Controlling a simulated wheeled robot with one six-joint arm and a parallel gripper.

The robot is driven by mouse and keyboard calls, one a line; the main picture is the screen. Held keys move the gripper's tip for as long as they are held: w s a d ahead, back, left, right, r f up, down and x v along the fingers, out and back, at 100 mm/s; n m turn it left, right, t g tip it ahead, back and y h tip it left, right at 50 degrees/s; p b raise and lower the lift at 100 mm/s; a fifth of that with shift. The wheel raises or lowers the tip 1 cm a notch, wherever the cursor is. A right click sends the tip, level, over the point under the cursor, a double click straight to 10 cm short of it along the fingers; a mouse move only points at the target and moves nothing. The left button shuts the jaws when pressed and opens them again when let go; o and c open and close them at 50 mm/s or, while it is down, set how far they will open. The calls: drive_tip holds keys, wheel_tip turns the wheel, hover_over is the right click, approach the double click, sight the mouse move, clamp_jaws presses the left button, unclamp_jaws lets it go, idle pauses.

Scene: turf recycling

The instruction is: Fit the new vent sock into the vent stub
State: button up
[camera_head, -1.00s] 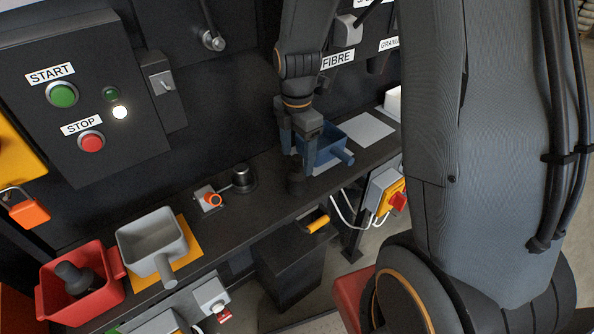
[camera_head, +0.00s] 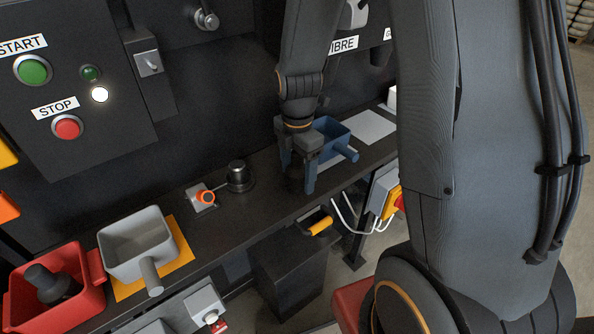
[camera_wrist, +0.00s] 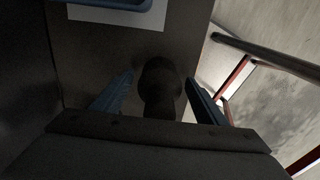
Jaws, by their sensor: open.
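A dark, rounded upright piece (camera_wrist: 158,78), which looks like the vent sock, stands on the black bench between my fingers in the wrist view. In the head view it is a dark shape (camera_head: 294,183), partly hidden by a finger. My gripper (camera_head: 297,170) points down over it and is open, with one blue finger on each side. Contact cannot be told. A short black cylinder with a grey top (camera_head: 238,176), possibly the vent stub, stands on the bench left of my gripper. A similar dark piece (camera_head: 48,282) lies in the red bin at left.
A blue scoop (camera_head: 335,150) sits just behind and right of my gripper, near a white sheet (camera_head: 370,127). A grey scoop (camera_head: 136,240) rests on a yellow mat, beside the red bin (camera_head: 75,312). An orange-ringed fitting (camera_head: 204,196) is left of the cylinder. The bench between is clear.

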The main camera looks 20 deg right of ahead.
sight(298, 161)
drive_tip(key=c, duration=1.1)
drive_tip(key=shift+r+p, duration=1.9)
drive_tip(key=shift+r, duration=0.15)
drive_tip(key=shift+c, duration=0.2)
drive_tip(key=shift+s, duration=0.1)
